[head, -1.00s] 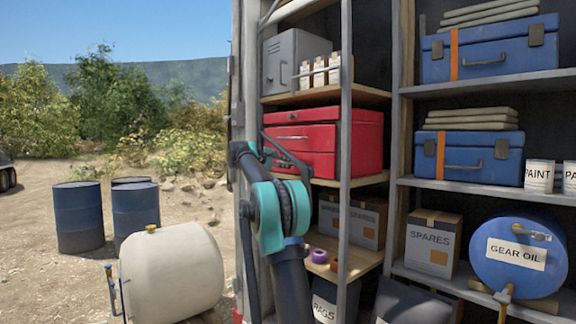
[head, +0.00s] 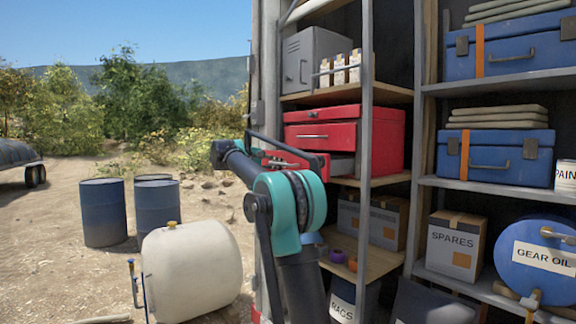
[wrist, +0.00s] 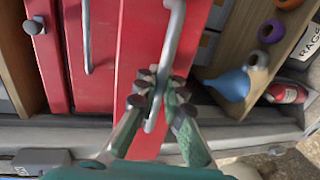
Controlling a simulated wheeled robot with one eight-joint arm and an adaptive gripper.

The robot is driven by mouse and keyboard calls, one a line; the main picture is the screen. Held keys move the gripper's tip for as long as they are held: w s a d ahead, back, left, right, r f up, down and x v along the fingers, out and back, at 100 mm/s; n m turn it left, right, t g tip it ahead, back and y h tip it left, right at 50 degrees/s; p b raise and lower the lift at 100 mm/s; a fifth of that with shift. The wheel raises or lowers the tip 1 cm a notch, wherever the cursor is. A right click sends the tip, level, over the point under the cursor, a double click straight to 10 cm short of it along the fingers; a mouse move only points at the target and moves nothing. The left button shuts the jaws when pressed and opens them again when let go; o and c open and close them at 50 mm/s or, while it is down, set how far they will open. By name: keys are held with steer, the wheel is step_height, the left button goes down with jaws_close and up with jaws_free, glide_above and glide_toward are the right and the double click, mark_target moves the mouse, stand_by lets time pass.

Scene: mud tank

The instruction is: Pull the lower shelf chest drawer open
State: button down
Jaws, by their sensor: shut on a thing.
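The red shelf chest (head: 385,140) stands on a middle shelf in the head view. Its upper drawer (head: 320,131) is shut. The lower drawer (head: 283,158) stands out from the chest toward the left, with its grey side (head: 343,166) showing, and my arm partly covers it. In the wrist view the lower drawer's red front (wrist: 135,60) fills the middle, with its grey bar handle (wrist: 172,45) running along it. My gripper (wrist: 158,85) is shut on this handle. In the head view my arm hides the fingertips.
A grey rack post (head: 366,100) stands close beside the chest. A grey box (head: 312,58) is on the shelf above; cartons (head: 375,218) and tape rolls (head: 337,256) are below. A cream tank (head: 190,270) and blue drums (head: 103,212) stand on open ground at left.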

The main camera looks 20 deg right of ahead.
steer(key=shift+s+a, duration=0.1)
steer(key=shift+a, duration=0.1)
steer(key=c, duration=1.6)
jaws_free()
steer(key=v, duration=1.2)
steer(key=shift+f, duration=0.1)
